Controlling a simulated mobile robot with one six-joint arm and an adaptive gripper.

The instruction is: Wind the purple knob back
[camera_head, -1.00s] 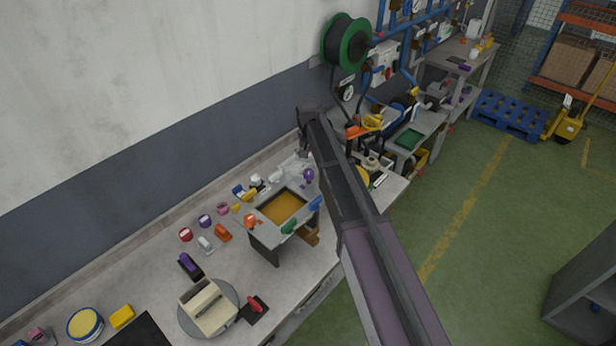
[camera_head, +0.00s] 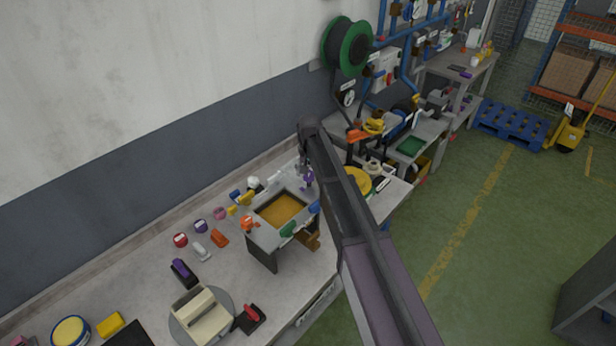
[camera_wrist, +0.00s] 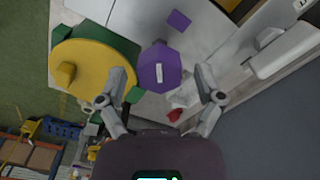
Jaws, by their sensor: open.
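The purple knob (camera_wrist: 160,68) is an angular purple block with a short white mark on its face. In the wrist view it sits ahead of my gripper (camera_wrist: 162,78), between the two spread fingertips, with a gap on each side. My gripper is open and holds nothing. In the head view the purple knob (camera_head: 308,180) shows small by the far right corner of a grey box with an ochre inside (camera_head: 282,211). My arm and wrist partly hide the area around it there, so I cannot tell its exact distance from the fingers.
A yellow disc (camera_wrist: 90,68) with a raised yellow block lies on a green base beside the knob. A flat purple square (camera_wrist: 179,20) is near it. Orange (camera_head: 247,223) and green (camera_head: 288,230) handles stick out from the box. Several small objects lie on the bench to its left.

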